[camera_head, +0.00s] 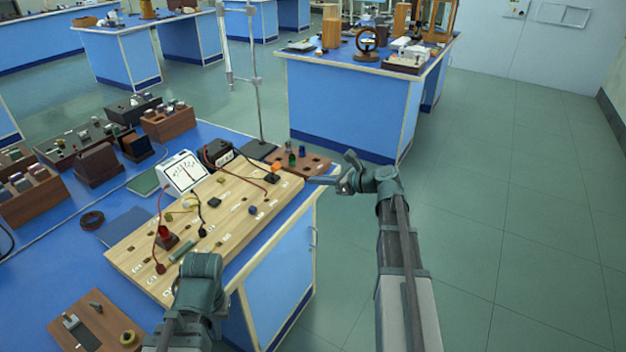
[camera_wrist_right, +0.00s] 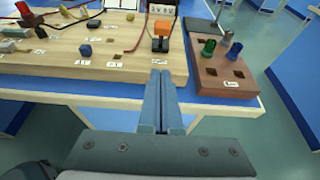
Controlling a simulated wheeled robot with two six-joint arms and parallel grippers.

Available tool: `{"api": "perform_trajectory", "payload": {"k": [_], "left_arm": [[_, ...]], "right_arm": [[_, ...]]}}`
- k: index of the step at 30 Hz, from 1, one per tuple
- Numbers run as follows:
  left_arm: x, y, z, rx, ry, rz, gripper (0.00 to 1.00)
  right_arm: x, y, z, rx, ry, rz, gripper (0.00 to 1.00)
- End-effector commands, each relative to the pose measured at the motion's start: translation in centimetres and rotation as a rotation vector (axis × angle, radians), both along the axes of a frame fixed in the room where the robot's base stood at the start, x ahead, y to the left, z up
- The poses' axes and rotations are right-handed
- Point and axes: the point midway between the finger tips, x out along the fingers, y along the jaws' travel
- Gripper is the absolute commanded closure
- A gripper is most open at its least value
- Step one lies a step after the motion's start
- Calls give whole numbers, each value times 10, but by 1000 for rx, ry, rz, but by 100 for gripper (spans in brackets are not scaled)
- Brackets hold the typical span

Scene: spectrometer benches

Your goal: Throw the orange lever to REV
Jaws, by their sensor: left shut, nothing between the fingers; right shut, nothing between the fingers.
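The orange lever (camera_head: 277,167) stands on a small black base at the far right end of the pale wooden board (camera_head: 236,221). In the right wrist view the lever's orange handle (camera_wrist_right: 162,27) sits above its black base, just beyond my fingertips. My right gripper (camera_head: 316,181) is shut and empty, at the board's right edge and apart from the lever. In the wrist view its closed fingers (camera_wrist_right: 161,77) point toward the lever. My left gripper (camera_head: 197,270) is over the near end of the board; its fingertips are mostly hidden. The REV marking is not readable.
A brown block with coloured pegs (camera_wrist_right: 222,75) is right of the lever. A meter (camera_head: 183,172), wires and small parts occupy the board and bench. A stand with a rod (camera_head: 259,110) rises behind. Open floor (camera_head: 480,220) lies to the right.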

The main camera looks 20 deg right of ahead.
Motion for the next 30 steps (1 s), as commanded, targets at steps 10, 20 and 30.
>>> {"api": "perform_trajectory", "payload": {"k": [10, 20, 30], "left_arm": [[0, 0, -28, 0, 0, 0, 100], [0, 0, -9, 0, 0, 0, 100], [0, 0, -8, 0, 0, 0, 100]], "right_arm": [[55, 41, -28, 0, 0, 3, 100], [81, 62, -9, -1, 0, 1, 100], [83, 65, -8, 0, 0, 0, 100]]}}
